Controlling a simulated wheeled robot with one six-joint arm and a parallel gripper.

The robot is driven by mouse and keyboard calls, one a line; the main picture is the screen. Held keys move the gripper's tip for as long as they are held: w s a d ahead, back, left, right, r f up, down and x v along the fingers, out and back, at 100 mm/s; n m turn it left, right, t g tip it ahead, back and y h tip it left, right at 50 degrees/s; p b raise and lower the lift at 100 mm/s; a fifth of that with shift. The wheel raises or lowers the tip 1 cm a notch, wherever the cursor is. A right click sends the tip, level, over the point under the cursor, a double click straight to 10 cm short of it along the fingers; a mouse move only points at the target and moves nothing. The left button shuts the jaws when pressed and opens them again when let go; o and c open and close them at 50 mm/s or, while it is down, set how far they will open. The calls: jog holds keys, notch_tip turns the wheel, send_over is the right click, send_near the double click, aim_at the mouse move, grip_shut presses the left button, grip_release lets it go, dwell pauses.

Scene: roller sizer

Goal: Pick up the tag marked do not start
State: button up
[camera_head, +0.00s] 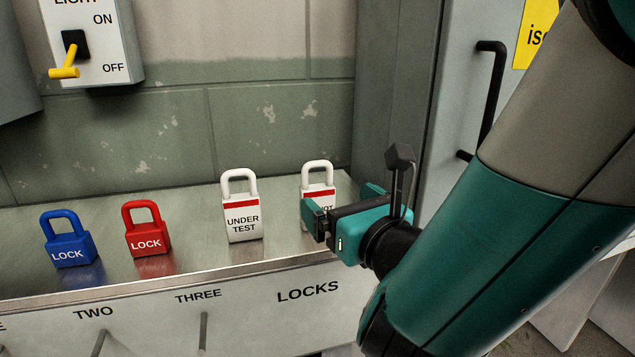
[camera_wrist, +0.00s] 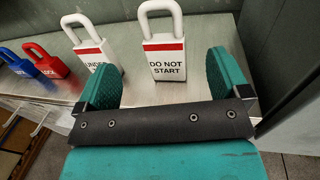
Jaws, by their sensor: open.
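The tag marked do not start (camera_wrist: 167,58) is a white padlock-shaped tag with a red band and a white loop. It stands upright on the metal shelf, between and beyond my open fingers in the wrist view. In the head view its top (camera_head: 318,180) shows, and my gripper hides much of its lower face. My gripper (camera_head: 340,212) is open and empty, close in front of the tag. In the wrist view both teal fingers (camera_wrist: 168,82) are spread wide, one to each side of the tag. I cannot tell whether either finger touches it.
A white under test tag (camera_head: 242,222) stands just left. A red lock (camera_head: 147,243) and a blue lock (camera_head: 68,252) stand farther left on the metal shelf (camera_head: 200,262). A cabinet wall rises close on the right, with a black handle (camera_head: 489,95). A light switch box hangs upper left.

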aim_at(318, 187)
jog(key=shift+p+x, duration=0.95)
jog(key=shift+x, duration=0.55)
jog(key=p+x, duration=0.3)
jog(key=x, duration=0.1)
jog(key=shift+w+d+r+p, duration=0.15)
jog(key=shift+r+p, duration=0.1)
jog(key=shift+p, duration=0.15)
jog(key=shift+w+a+f, duration=0.25)
jog(key=shift+w, duration=0.1)
jog(key=c, duration=1)
jog(key=shift+r, duration=0.15)
notch_tip(318, 187, up, 20)
jog(key=p, duration=1.4)
